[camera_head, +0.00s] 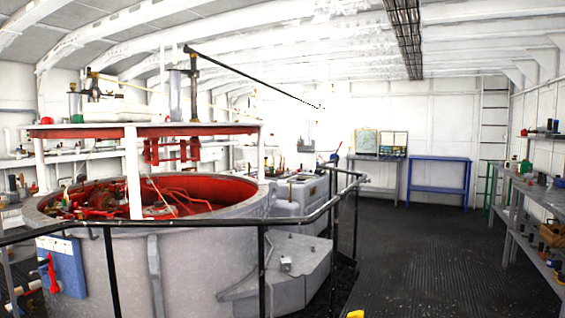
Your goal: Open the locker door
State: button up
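I cannot make out a locker or a locker door in this view. My gripper and arm do not show, so how the gripper stands relative to any door is not visible.
A large round grey tank (190,265) with a red inside fills the left, behind a black railing (262,270). Shelving (530,215) with small items lines the right wall. A blue table (438,183) stands at the back. The dark ribbed floor (440,260) between is clear.

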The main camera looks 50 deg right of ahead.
aim_at(251, 154)
jog(key=z, duration=1.55)
jog(key=i+l+z, duration=0.4)
jog(key=l, duration=0.15)
jog(key=i+l+z, duration=0.75)
jog(key=i, duration=2.75)
jog(key=i+l+u, duration=0.1)
jog(key=i+u, duration=0.2)
jog(key=i, duration=2.2)
